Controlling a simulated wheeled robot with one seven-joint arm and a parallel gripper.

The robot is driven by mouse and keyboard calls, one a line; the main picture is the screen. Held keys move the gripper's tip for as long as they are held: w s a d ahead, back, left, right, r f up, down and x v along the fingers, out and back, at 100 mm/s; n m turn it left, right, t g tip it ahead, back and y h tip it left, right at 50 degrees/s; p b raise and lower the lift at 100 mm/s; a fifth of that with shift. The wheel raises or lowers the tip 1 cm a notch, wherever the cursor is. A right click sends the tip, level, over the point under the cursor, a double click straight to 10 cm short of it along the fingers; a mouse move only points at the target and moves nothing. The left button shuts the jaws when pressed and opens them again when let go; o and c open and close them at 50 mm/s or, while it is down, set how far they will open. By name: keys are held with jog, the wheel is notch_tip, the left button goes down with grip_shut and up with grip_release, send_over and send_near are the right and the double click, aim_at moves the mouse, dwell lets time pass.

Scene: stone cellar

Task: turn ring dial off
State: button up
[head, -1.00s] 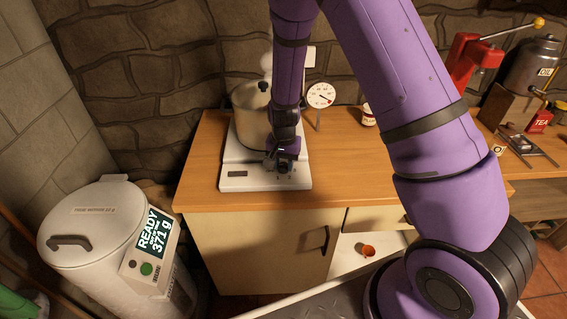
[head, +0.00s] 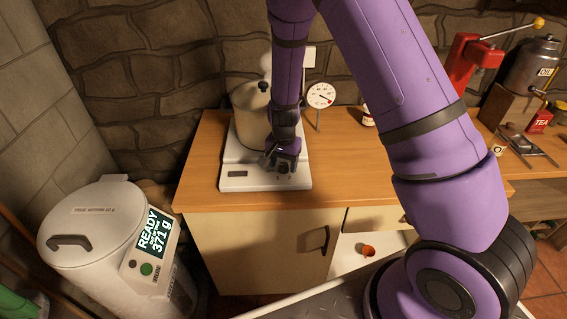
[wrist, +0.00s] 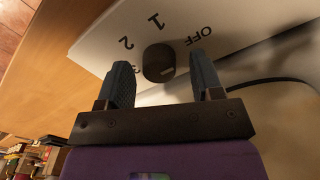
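The ring dial (wrist: 158,62) is a dark round knob on the white front panel of the hotplate (wrist: 100,40), with OFF, 1, 2 and 3 printed around it. A small pale mark shows on its lower right face in the wrist view; I cannot tell which setting it marks. My gripper (wrist: 165,72) is open, with one finger on each side of the dial and a visible gap to it. In the head view my gripper (head: 282,162) is low over the front of the hotplate (head: 238,184) and partly hides the dial.
A large pot (head: 250,110) with a lid stands on the hotplate behind my gripper. A round gauge (head: 320,96) stands to its right. A white bin (head: 95,225) with a lit display stands at the left.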

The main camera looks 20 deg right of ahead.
notch_tip(320, 180, up, 11)
dwell(0.8)
jog(key=shift+f, duration=0.1)
notch_tip(320, 180, up, 12)
jog(key=f+n+t+y, duration=0.1)
jog(key=n, duration=0.1)
send_over(284, 165)
jog(key=s+d, duration=0.2)
jog(key=s, duration=0.2)
jog(key=s+d+r+n+t, duration=0.1)
jog(key=s+r+n, duration=0.1)
jog(key=s+r, duration=0.6)
jog(key=s+d+r+n+t, duration=0.1)
jog(key=s+r, duration=0.3)
jog(key=s, duration=0.4)
jog(key=s+d+r+n+t+h, duration=0.1)
jog(key=s+d+r+n+t, duration=0.1)
jog(key=s+r, duration=0.3)
jog(key=s+n, duration=0.1)
jog(key=s, duration=0.3)
jog(key=shift+d+r, duration=0.2)
jog(key=shift+d, duration=0.15)
